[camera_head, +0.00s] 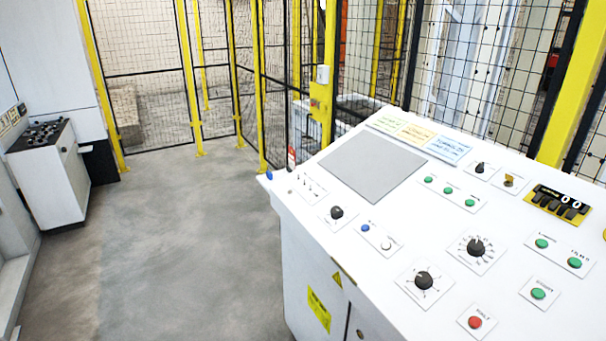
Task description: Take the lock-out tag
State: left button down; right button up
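A small red and white tag-like piece (291,157) shows at the far left corner of the white control console (300,255). It looks like the lock-out tag, but it is too small to read. It appears upright at the console's edge, and I cannot tell how it is held there. Neither of my grippers is in view.
The console top holds a grey panel (371,168), coloured labels (402,132), black knobs and several buttons. A yellow-framed mesh fence (145,80) stands behind. A white cabinet (55,180) stands at the left. The grey floor (180,230) between is clear.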

aim_at(290, 157)
jog(key=i+j, duration=0.2)
jog(key=i+j+u, duration=0.1)
jog(key=i+j, duration=0.15)
jog(key=i, duration=0.15)
jog(key=i+j, duration=0.5)
jog(key=i+j+z, duration=0.15)
jog(key=i+j, duration=0.85)
jog(key=i+j+z, duration=0.1)
jog(key=i+j, duration=0.35)
jog(key=j, duration=0.15)
jog(key=i+j+z, duration=0.1)
jog(key=i+j, duration=0.35)
jog(key=j, duration=0.15)
